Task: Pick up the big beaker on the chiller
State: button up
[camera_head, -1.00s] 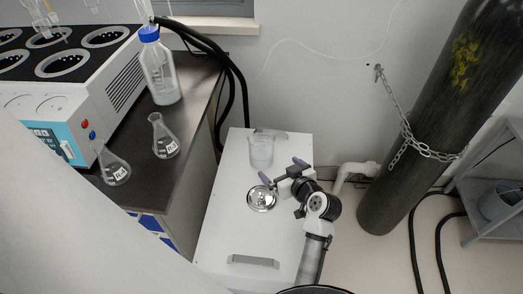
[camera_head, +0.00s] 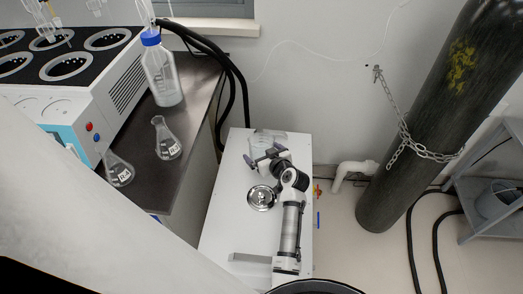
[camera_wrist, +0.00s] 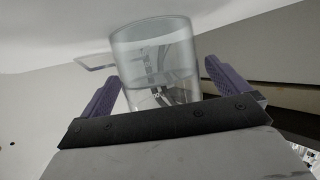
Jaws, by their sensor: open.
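The big beaker (camera_head: 262,138) is clear glass and stands upright at the far end of the white chiller (camera_head: 222,215). In the head view, my gripper (camera_head: 264,154) hides its lower part. The beaker (camera_wrist: 153,48) appears larger in the wrist view, between the two purple fingers and ahead of them. My gripper (camera_wrist: 162,76) is open, with one finger toward each side of the glass. I see no clear contact, and the exact gap cannot be told.
A round metal lid-like piece (camera_head: 262,197) lies on the chiller below my arm. Two flasks (camera_head: 167,140) (camera_head: 118,170) and a blue-capped bottle (camera_head: 161,70) stand on the dark bench at left. A chained gas cylinder (camera_head: 420,120) stands at right.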

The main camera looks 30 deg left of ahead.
jog(key=shift+w, duration=0.1)
jog(key=c, duration=1.3)
jog(key=shift+a+r, duration=0.1)
jog(key=shift+r, duration=0.15)
jog(key=shift+c, duration=0.2)
